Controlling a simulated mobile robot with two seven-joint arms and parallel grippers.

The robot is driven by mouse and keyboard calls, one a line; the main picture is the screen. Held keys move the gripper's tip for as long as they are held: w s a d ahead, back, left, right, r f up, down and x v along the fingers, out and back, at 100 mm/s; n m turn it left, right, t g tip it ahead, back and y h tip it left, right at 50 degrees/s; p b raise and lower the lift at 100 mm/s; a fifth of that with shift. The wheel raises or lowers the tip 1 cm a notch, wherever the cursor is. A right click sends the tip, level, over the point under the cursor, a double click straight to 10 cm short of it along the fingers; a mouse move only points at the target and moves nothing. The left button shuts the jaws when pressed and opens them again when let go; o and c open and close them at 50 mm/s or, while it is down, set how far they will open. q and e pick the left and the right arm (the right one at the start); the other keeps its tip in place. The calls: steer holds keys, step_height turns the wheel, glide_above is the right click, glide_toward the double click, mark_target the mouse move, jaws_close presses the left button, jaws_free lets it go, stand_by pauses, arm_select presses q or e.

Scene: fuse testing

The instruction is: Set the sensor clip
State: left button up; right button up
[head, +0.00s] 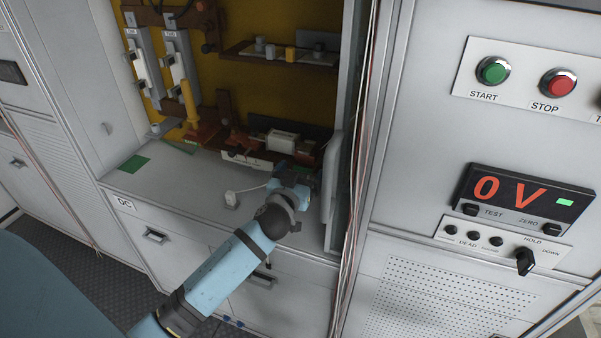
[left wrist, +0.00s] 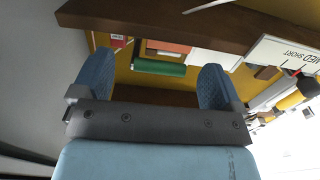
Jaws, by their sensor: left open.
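A small white piece (head: 231,199) with a thin white cord lies on the grey counter, left of my left gripper; it may be the sensor clip, but I cannot tell for sure. My left gripper (head: 300,174) is over the right part of the counter, near the brown rail at the back. In the left wrist view its two blue fingers (left wrist: 158,62) are spread apart. A green cylinder (left wrist: 158,69) shows between them, apparently beyond the fingertips, with nothing visibly held. My right gripper is not in view.
The grey counter (head: 170,190) is mostly clear at left, with a green patch (head: 134,163). Upright white fuse holders (head: 180,68) stand on the yellow back wall. A cabinet edge with hanging wires (head: 355,180) bounds the right side. The display (head: 525,195) reads 0 V.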

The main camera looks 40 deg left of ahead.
arm_select(q)
steer(key=c, duration=0.9)
steer(key=m+p, duration=0.1)
steer(key=m, duration=0.1)
steer(key=r+m+p, duration=0.1)
steer(key=m, duration=0.1)
steer(key=shift+d+r+m, duration=0.1)
steer(key=shift+m, duration=0.3)
steer(key=m+p, duration=0.2)
steer(key=m, duration=0.2)
steer(key=d+m+p, duration=0.1)
steer(key=m, duration=0.3)
steer(key=d+r+m+p, duration=0.1)
steer(key=m+p, duration=0.1)
steer(key=m, duration=0.3)
steer(key=shift+w+d+r+p, duration=0.1)
steer(key=shift+w+p, duration=0.15)
steer(key=shift+p, duration=0.1)
